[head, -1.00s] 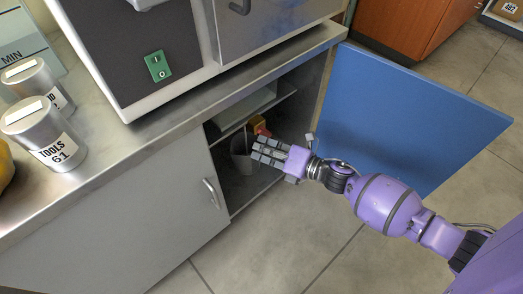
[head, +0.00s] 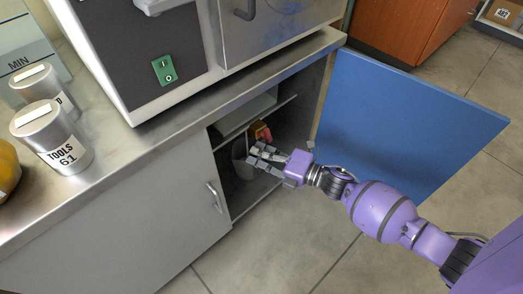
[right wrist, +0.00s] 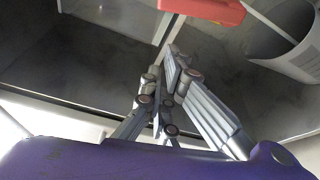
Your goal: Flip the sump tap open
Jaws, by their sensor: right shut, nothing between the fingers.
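A red part (right wrist: 205,9) shows at the top of the right wrist view, with the rest cut off. My right gripper (head: 261,157) is inside the cabinet opening, just below the red piece and in front of the bucket. In the right wrist view its fingers (right wrist: 176,68) are shut with nothing between them, below and apart from the red part. My left gripper is not in view.
The blue cabinet door (head: 400,130) stands open on the right. A shelf (head: 250,115) crosses the cabinet above the bucket. The steel worktop (head: 140,150) overhangs the cabinet. Its closed left door has a handle (head: 214,197). The floor in front is clear.

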